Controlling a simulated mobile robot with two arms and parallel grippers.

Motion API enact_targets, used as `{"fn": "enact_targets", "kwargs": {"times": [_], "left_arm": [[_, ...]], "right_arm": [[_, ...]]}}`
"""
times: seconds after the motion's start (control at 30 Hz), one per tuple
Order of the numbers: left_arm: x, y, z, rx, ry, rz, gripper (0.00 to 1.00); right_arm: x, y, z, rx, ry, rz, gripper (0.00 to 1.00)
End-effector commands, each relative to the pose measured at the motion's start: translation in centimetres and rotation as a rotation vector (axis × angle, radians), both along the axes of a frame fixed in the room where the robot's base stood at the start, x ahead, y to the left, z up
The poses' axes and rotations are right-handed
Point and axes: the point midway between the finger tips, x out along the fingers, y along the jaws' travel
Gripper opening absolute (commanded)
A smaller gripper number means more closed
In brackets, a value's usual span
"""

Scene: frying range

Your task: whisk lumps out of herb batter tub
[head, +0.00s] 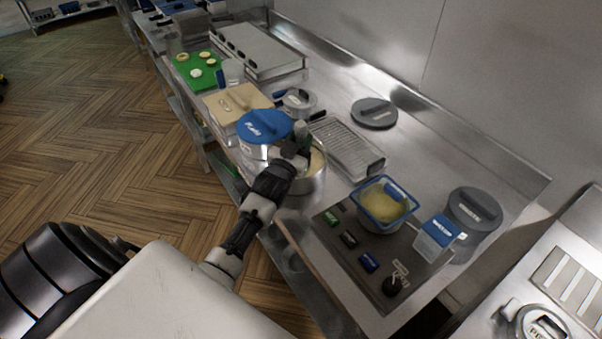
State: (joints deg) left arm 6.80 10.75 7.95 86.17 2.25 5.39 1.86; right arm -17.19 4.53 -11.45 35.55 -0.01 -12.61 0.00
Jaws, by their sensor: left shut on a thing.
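My left gripper (297,150) is over a round steel tub (313,186) with pale batter-like contents. It is shut on a dark grey handle (301,131) that stands up from the fingers. The lower part of the held thing is hidden, so I cannot tell whether it is a whisk or reaches the batter. A blue-rimmed tub (377,222) of yellow-green batter stands to the right on a dark mat. Which tub holds herb batter, and any lumps, cannot be read. My right gripper is not in view.
A blue-lidded container (264,125) stands just left of the gripper. A wire-rack tray (345,148) lies behind the steel tub. A grey lid (374,112), a grey-lidded pot (473,215) and a blue-topped box (436,238) stand nearby. Small labelled blocks sit on the mat (335,240).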

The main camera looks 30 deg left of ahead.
Motion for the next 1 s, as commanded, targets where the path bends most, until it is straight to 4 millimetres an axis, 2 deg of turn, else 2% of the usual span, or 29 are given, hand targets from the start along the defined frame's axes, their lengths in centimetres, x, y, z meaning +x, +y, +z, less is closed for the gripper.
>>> {"fn": "enact_targets", "kwargs": {"times": [0.03, 0.6, 1.0], "left_arm": [[0.0, 0.0, 0.9, 0.0, -0.001, 0.0, 0.07], [0.0, 0.0, 5.3, 0.0, -0.002, 0.0, 0.07], [0.0, 0.0, 5.3, 0.0, -0.001, 0.0, 0.07]], "right_arm": [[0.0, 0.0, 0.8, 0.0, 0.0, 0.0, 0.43], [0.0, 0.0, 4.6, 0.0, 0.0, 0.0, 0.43], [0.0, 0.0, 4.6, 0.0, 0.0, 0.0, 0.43]]}}
